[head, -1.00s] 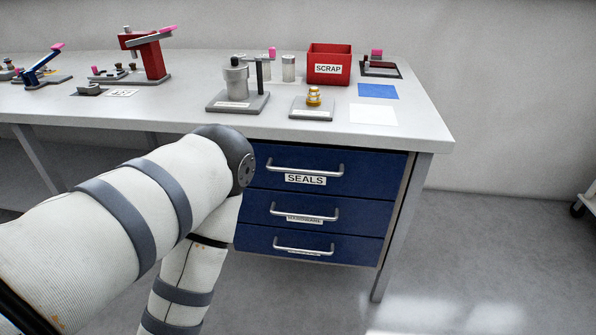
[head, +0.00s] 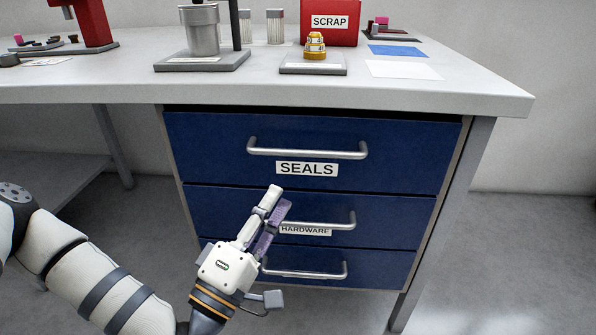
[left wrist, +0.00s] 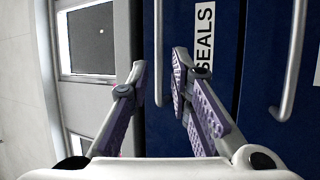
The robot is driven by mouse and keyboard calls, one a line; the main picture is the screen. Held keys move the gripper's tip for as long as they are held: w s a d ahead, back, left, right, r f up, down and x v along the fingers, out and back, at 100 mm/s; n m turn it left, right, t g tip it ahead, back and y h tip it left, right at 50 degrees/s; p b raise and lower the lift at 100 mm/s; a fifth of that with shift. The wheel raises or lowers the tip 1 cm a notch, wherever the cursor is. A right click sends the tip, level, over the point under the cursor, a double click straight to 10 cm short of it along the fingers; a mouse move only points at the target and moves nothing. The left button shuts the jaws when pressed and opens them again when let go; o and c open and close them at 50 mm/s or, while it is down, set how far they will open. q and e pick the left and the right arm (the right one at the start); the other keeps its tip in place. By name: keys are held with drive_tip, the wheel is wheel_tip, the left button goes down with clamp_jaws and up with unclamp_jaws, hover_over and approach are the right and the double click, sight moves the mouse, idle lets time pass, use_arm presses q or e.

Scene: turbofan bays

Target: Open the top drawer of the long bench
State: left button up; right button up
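The top drawer (head: 410,150) of the long bench is blue, shut and labelled SEALS (head: 307,169). Its silver bar handle (head: 307,150) runs across above the label. My left gripper (head: 274,198) is open and empty, with its fingers toward the drawer fronts. In the head view its fingertips show below the SEALS label and cover part of the drawer beneath. In the left wrist view, which is turned sideways, the top handle (left wrist: 158,50) shows between the open fingertips (left wrist: 158,68). The fingers look apart from the handle. My right gripper is not in view.
Below are the HARDWARE drawer (head: 395,220) and a third drawer (head: 380,268), both shut with bar handles. The worktop (head: 450,85) overhangs the drawers and holds a red SCRAP bin (head: 330,32). A bench leg (head: 440,220) stands at the right. The floor there is clear.

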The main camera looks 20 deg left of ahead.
sight(304, 156)
use_arm(q)
drive_tip(key=x, duration=1.1)
drive_tip(key=shift+d+r, duration=0.1)
drive_tip(key=shift+d, duration=0.2)
drive_tip(key=shift+c, duration=0.3)
clamp_jaws()
